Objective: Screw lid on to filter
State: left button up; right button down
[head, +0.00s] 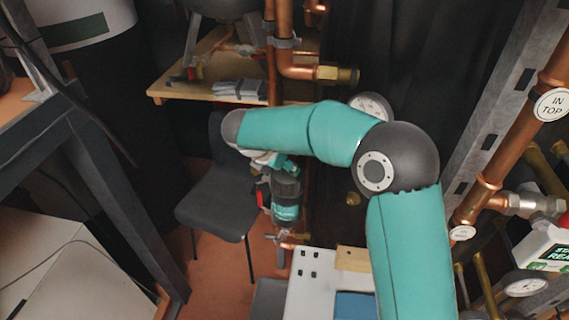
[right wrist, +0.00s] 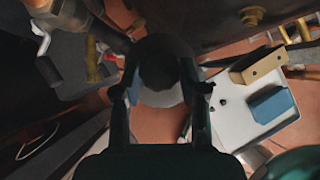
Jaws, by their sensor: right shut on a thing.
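The filter (head: 285,211) is a dark upright cylinder with a teal label, on the copper pipework left of centre in the head view. Its dark top part (head: 285,185), which looks like the lid, sits directly over the label. My right gripper (head: 278,164) reaches down on it from above, partly hidden by my own wrist. In the right wrist view its two fingers close around the sides of the round dark lid (right wrist: 161,75). The lid hides the filter body there, so I cannot tell whether the threads are engaged. My left gripper is in neither view.
Vertical copper pipes (head: 272,60) run close behind the filter. A dark chair (head: 222,190) stands left of it. A white surface (right wrist: 235,110) with a wooden block (right wrist: 258,66) and blue block (right wrist: 273,105) lies below right. A wooden shelf (head: 190,92) is behind.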

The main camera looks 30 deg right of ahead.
jog(key=shift+f, duration=0.15)
dwell(0.5)
jog(key=shift+m+g+p, duration=0.3)
jog(key=shift+m+p, duration=0.3)
jog(key=shift+p, duration=0.15)
jog(key=shift+w+m+g+h+p, duration=0.15)
jog(key=shift+m+g+h+p, duration=0.15)
jog(key=shift+m+g+p, duration=0.55)
jog(key=shift+m+p, duration=0.35)
jog(key=shift+p, duration=0.05)
